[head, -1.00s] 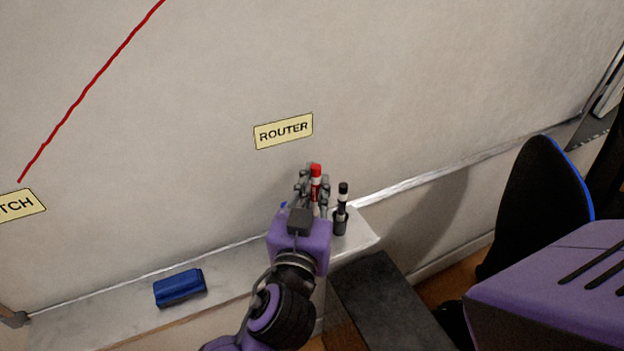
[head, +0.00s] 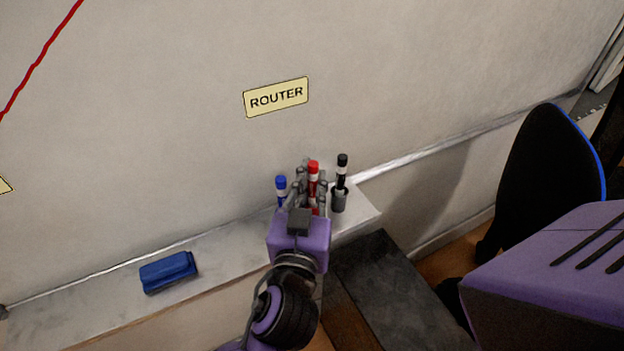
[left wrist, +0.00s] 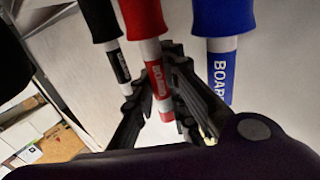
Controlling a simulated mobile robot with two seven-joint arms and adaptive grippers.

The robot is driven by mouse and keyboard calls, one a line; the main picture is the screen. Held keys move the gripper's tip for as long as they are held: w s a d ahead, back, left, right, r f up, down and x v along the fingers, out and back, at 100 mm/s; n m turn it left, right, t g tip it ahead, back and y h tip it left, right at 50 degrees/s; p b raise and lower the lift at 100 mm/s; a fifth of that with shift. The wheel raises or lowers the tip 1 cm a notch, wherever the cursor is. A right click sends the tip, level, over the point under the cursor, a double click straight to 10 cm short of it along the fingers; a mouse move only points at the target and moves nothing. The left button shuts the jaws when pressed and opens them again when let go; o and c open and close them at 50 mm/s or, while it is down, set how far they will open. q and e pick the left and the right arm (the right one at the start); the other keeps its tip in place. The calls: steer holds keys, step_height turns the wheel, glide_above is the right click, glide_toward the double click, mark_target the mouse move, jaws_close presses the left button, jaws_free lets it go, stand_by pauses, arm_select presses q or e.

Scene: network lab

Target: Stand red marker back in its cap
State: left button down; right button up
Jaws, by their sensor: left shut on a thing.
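The red marker (head: 313,182) stands roughly upright in the fingers of my left gripper (head: 311,190), red end up, at the ledge (head: 225,262) below the wall. In the left wrist view the red marker (left wrist: 155,75) passes between the fingers of my left gripper (left wrist: 160,90). My right gripper is out of view.
A blue eraser (head: 168,271) lies on the ledge to the left. The ledge between it and my gripper is clear. A ROUTER label (head: 276,97) is on the wall above. A dark flat surface (head: 385,290) lies below the ledge's right end.

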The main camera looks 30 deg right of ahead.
arm_select(q)
steer(key=c, duration=1.7)
jaws_free()
steer(key=shift+o, duration=0.2)
steer(key=v, duration=1.2)
